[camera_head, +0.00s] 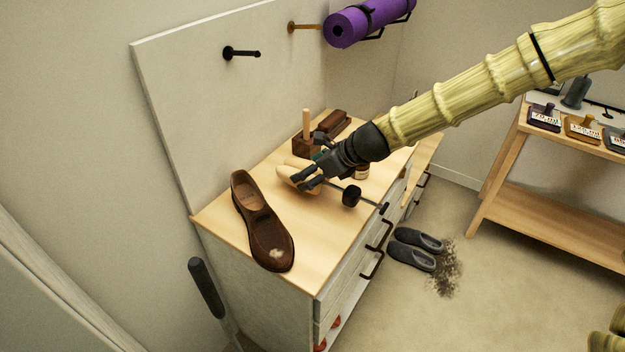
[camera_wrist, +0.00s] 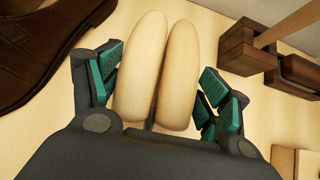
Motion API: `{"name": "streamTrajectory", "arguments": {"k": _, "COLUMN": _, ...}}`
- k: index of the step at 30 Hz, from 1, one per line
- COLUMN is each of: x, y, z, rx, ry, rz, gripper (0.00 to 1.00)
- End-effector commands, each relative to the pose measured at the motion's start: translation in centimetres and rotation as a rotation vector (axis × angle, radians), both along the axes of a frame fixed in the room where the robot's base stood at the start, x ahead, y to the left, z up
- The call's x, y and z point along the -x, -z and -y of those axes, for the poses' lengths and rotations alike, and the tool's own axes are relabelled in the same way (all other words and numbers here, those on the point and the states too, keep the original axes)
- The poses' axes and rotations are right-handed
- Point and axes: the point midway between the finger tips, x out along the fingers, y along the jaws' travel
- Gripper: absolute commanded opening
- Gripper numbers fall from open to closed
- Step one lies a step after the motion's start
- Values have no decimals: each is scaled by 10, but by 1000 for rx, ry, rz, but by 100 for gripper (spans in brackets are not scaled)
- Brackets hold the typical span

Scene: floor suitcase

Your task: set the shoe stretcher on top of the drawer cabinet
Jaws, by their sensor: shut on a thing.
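The shoe stretcher has a pale wooden split form (camera_head: 297,174) and a rod ending in a dark knob (camera_head: 351,195). My gripper (camera_head: 308,178) is shut on it. In the wrist view the two wooden halves (camera_wrist: 153,70) lie between my gripper's green-padded fingers (camera_wrist: 160,95). The stretcher is over the wooden top of the drawer cabinet (camera_head: 320,240). I cannot tell whether it touches the top. My gripper hides part of it.
A brown shoe (camera_head: 262,222) lies on the cabinet top at left, and shows in the wrist view (camera_wrist: 40,50). A dark wooden holder (camera_head: 305,146) and a brush (camera_head: 332,124) stand behind. Grey slippers (camera_head: 415,250) are on the floor. The front of the top is clear.

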Motion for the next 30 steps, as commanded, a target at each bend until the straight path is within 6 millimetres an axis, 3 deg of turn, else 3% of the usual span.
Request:
{"name": "streamTrajectory", "arguments": {"k": 7, "x": 0, "y": 25, "z": 1, "rx": -2, "ry": 1, "rz": -1, "gripper": 35}}
{"name": "streamTrajectory", "arguments": {"k": 20, "x": 0, "y": 31, "z": 1, "rx": -1, "ry": 1, "rz": 0, "gripper": 35}}
{"name": "streamTrajectory", "arguments": {"k": 21, "x": 0, "y": 30, "z": 1, "rx": 0, "ry": 1, "rz": -1, "gripper": 84}}
{"name": "streamTrajectory", "arguments": {"k": 24, "x": 0, "y": 30, "z": 1, "rx": 0, "ry": 1, "rz": -1, "gripper": 98}}
{"name": "streamTrajectory", "arguments": {"k": 30, "x": 0, "y": 30, "z": 1, "rx": 0, "ry": 1, "rz": 0, "gripper": 98}}
